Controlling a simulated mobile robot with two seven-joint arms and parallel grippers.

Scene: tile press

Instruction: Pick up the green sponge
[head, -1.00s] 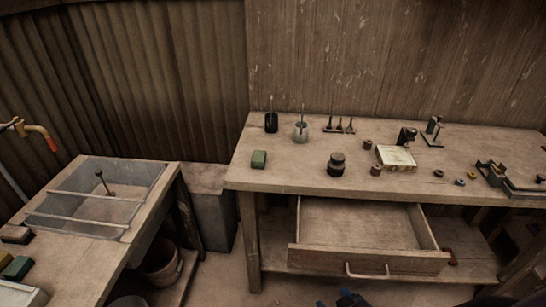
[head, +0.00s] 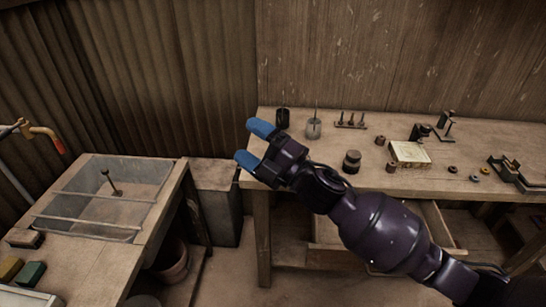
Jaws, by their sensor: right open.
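My right gripper (head: 254,144) is open, its two blue fingers apart and pointing left, over the left end of the wooden workbench (head: 330,180). The green block seen there a second ago is now hidden behind the gripper; I see nothing held between the fingers. Another dark green block (head: 32,273) lies on the left table, beside a yellowish block (head: 10,268). I cannot tell from looks alone which green block is the sponge. My left gripper is not in view.
A dark round jar (head: 352,161) is to the right. My right arm covers much of the open drawer (head: 437,228). A basin (head: 105,195) is set in the left table.

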